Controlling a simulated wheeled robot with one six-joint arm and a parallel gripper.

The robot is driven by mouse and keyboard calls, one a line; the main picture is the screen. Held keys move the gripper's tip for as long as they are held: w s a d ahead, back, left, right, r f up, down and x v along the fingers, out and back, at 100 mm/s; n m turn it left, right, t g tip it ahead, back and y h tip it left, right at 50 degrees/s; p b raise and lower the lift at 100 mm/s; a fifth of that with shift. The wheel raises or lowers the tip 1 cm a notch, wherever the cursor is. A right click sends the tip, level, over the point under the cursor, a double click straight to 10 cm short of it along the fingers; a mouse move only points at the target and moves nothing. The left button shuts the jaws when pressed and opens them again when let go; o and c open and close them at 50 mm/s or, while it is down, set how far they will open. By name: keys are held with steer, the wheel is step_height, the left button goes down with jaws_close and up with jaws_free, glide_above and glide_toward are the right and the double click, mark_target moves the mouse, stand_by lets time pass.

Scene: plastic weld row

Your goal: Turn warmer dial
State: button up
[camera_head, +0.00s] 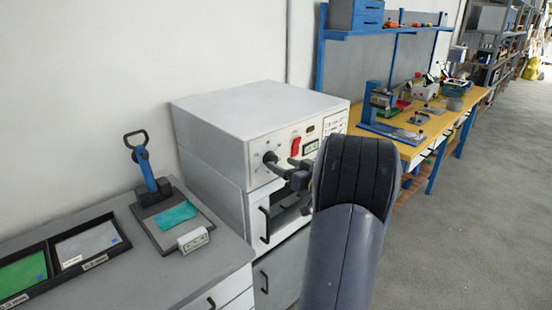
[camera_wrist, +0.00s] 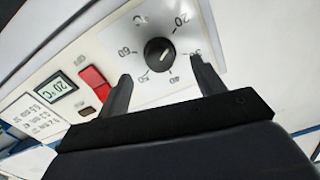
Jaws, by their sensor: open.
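The warmer (camera_head: 255,100) is a pale grey box on a cabinet, with controls on its front panel. In the wrist view its dial (camera_wrist: 159,51) is a round black knob, ringed by temperature numbers from 20 to 60. My gripper (camera_wrist: 160,68) is open, with one dark finger to each side of the dial's lower part. I cannot tell whether the fingers touch the knob. In the head view my gripper (camera_head: 282,168) is at the warmer's front panel, and its fingers partly hide the dial area.
A red switch (camera_wrist: 93,77) and a display (camera_wrist: 61,88) reading 20 °C sit beside the dial. A grey bench (camera_head: 130,270) with a blue-handled tool (camera_head: 146,170) is at left. A yellow workbench (camera_head: 415,150) stands behind at right. Floor is clear at far right.

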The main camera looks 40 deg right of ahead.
mark_target(274, 161)
steer(key=shift+w+a+p, duration=0.2)
steer(key=shift+w+p, duration=0.1)
steer(key=shift+w, duration=1.55)
steer(key=shift+c, duration=0.6)
steer(key=c, duration=0.9)
